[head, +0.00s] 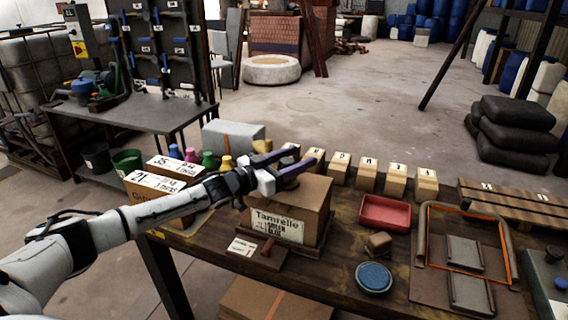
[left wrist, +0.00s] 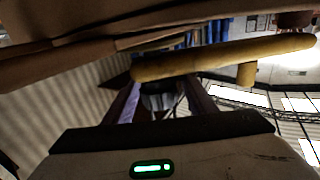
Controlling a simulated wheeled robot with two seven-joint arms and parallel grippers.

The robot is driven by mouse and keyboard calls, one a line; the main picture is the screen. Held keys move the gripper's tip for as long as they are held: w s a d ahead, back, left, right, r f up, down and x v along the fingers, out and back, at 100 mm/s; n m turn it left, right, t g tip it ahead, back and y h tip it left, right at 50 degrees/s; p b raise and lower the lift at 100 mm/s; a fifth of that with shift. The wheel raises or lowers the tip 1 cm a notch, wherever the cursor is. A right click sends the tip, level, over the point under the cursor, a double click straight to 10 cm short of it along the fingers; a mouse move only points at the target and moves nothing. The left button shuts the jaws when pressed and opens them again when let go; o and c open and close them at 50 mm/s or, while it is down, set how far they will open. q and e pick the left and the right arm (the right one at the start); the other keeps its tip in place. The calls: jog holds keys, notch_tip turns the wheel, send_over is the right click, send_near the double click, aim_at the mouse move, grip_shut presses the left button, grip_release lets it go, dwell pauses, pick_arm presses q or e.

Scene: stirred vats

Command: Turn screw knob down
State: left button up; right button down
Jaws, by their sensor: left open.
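A brown box press labelled "Tamrelle" (head: 322,208) stands on the workbench in the head view. A small dark round piece (head: 289,184) shows on its top, partly hidden by my gripper; I cannot tell for sure that it is the screw knob. My left gripper (head: 287,159) is open over the top of this box, its purple fingers pointing away to the right. In the left wrist view a yellowish wooden bar with a short peg (left wrist: 225,58) crosses just beyond the fingers. I cannot tell whether the fingers touch anything. My right gripper is not in view.
Several wooden blocks with marks (head: 367,178) line the back of the bench. A red tray (head: 385,212), a blue round pad (head: 374,277) and an orange-edged frame (head: 468,207) lie to the right. Cartons and coloured bottles (head: 209,160) stand left of the box.

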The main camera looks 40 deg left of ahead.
aim_at(281, 164)
pick_arm(q)
jog(key=v, duration=0.9)
jog(key=shift+s+a, duration=0.15)
jog(key=shift+s, duration=0.2)
